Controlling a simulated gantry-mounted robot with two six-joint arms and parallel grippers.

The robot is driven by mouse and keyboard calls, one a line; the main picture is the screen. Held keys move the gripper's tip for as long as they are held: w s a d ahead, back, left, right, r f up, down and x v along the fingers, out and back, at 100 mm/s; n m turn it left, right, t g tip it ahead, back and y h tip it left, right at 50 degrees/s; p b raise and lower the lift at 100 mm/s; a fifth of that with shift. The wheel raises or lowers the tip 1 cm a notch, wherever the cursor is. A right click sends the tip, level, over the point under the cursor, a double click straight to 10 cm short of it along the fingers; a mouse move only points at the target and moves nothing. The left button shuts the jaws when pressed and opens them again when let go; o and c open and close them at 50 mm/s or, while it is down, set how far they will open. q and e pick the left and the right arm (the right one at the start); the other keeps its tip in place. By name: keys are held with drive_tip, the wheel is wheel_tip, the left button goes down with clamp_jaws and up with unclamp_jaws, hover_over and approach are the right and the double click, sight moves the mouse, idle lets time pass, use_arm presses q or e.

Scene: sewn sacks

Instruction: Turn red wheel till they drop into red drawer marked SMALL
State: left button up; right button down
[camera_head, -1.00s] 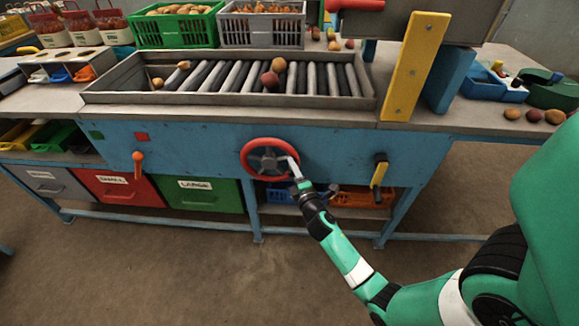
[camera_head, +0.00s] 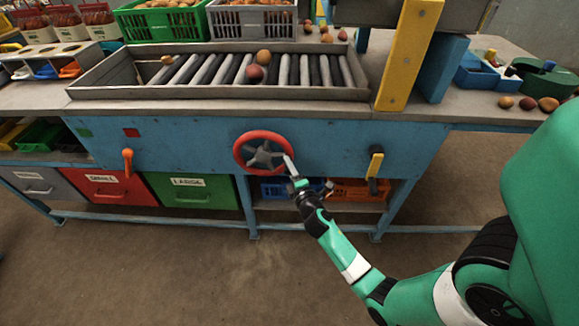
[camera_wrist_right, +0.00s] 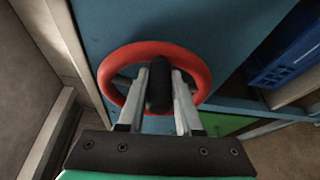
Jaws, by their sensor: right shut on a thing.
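The red wheel (camera_head: 264,152) is on the front of the blue sorting bench, with a grey spoked hub. My right gripper (camera_head: 289,163) is at the wheel's right side. In the right wrist view its two fingers (camera_wrist_right: 159,95) are shut on the wheel's black handle (camera_wrist_right: 158,86), in front of the red rim (camera_wrist_right: 203,75). The red drawer (camera_head: 112,192) marked SMALL is shut, at lower left. On the roller bed (camera_head: 205,70) lie a yellow-brown potato (camera_head: 263,57), a reddish potato (camera_head: 255,73) and a small one (camera_head: 168,60) at far left. My left gripper is out of view.
A grey drawer (camera_head: 42,182) and a green drawer (camera_head: 190,193) marked LARGE flank the red one. An orange lever (camera_head: 127,162) and a yellow-handled lever (camera_head: 375,166) stick out from the bench front. A yellow post (camera_head: 408,55) stands at right. The floor in front is clear.

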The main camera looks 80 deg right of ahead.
drive_tip(key=c, duration=0.6)
unclamp_jaws()
drive_tip(key=shift+w, duration=0.15)
drive_tip(key=shift+a, duration=0.1)
drive_tip(key=v, duration=1.1)
drive_tip(key=shift+s+a, duration=0.2)
drive_tip(key=shift+s, duration=0.1)
